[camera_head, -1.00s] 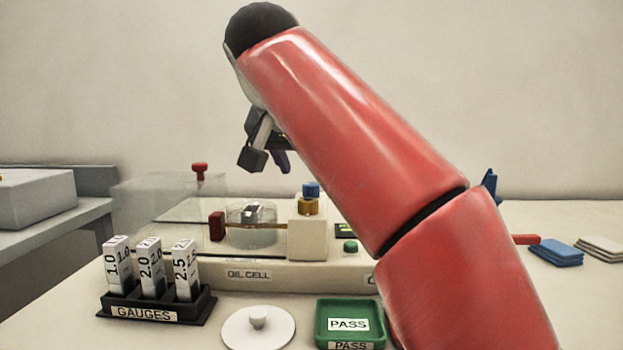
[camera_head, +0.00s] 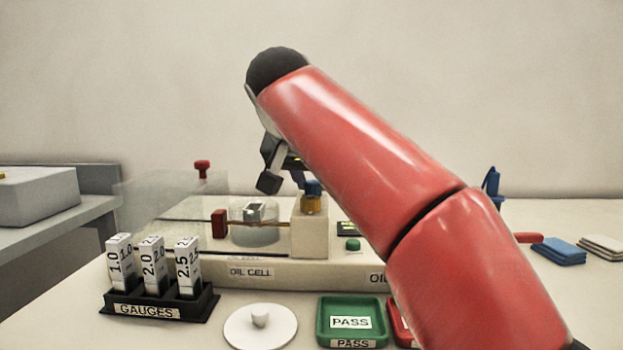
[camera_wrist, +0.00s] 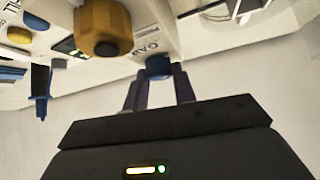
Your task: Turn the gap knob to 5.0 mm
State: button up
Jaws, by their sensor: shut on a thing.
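The gap knob is a small blue knob (camera_wrist: 158,66) beside a GAP label in the wrist view. The blue knob (camera_head: 312,187) also shows in the head view, above a brass collar (camera_head: 313,204) on a cream block (camera_head: 309,236). My gripper (camera_wrist: 159,76) has its two dark fingers on either side of the blue knob and is shut on it. In the head view my gripper (camera_head: 302,181) comes down at the block's top, partly hidden by my red arm. A small display (camera_head: 346,228) with green digits is too small to read.
The oil cell's clear box and red handle (camera_head: 219,222) lie left of the block. In front are a gauge rack (camera_head: 158,311), a white lid (camera_head: 260,326) and a green PASS tray (camera_head: 350,339). Blue pads (camera_head: 558,252) lie at the right. A brass hexagonal part (camera_wrist: 103,28) is close by.

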jog(key=shift+d+n+y, duration=0.15)
jog(key=shift+n+y, duration=0.25)
jog(key=shift+n, duration=0.1)
jog(key=shift+c, duration=0.4)
jog(key=shift+n+y+b, duration=0.3)
jog(key=shift+n+y, duration=0.2)
jog(key=shift+n, duration=0.1)
jog(key=n+y, duration=0.2)
jog(key=n, duration=0.1)
jog(key=shift+d+y, duration=0.25)
jog(key=shift+y, duration=0.05)
jog(key=n+y, duration=0.1)
jog(key=n, duration=0.1)
jog(key=n+g+y, duration=0.1)
jog(key=n+y, duration=0.1)
jog(key=n, duration=0.1)
jog(key=shift+w+d+g+p, duration=0.1)
jog(key=shift+g+p, duration=0.2)
jog(key=o, duration=1)
